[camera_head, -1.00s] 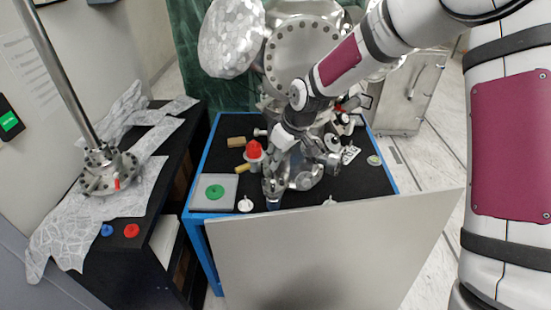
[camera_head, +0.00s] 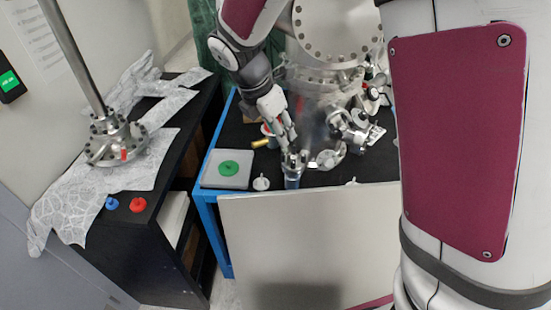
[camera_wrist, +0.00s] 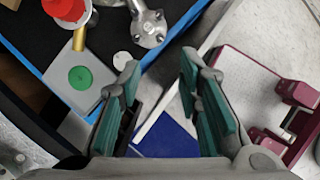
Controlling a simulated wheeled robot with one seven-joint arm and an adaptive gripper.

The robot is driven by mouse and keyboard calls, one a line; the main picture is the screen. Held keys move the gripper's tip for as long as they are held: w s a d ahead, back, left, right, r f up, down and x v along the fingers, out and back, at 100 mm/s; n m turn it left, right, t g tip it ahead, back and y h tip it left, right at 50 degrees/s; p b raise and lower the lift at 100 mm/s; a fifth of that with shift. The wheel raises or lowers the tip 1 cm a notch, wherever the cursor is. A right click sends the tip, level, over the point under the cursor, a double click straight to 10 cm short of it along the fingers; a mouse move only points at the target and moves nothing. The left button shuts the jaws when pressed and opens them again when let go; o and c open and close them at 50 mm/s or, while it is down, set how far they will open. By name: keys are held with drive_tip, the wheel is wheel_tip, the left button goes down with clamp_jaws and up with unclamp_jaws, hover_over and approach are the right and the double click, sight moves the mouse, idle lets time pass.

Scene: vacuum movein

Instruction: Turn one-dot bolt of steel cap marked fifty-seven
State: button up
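No number fifty-seven and no dot marks can be read in any view, so I cannot tell which part is the marked steel cap or its one-dot bolt. A steel fitting with round ends (camera_head: 293,163) stands near the table's front edge; a similar steel fitting (camera_wrist: 148,27) shows at the top of the wrist view. My gripper (camera_head: 284,132) points down just above and behind that front fitting in the head view. In the wrist view my gripper's (camera_wrist: 165,88) teal-padded fingers are apart, with nothing held between them.
The black-topped blue table (camera_head: 212,212) carries a grey plate with a green knob (camera_head: 229,168), a small white knob (camera_head: 261,183) and more steel parts. A light panel (camera_head: 300,225) stands before it. A bolted flange with a rod (camera_head: 116,140) sits on the left cabinet.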

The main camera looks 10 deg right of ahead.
sight(293, 161)
drive_tip(key=x, duration=1.3)
drive_tip(key=shift+f, duration=0.4)
clamp_jaws()
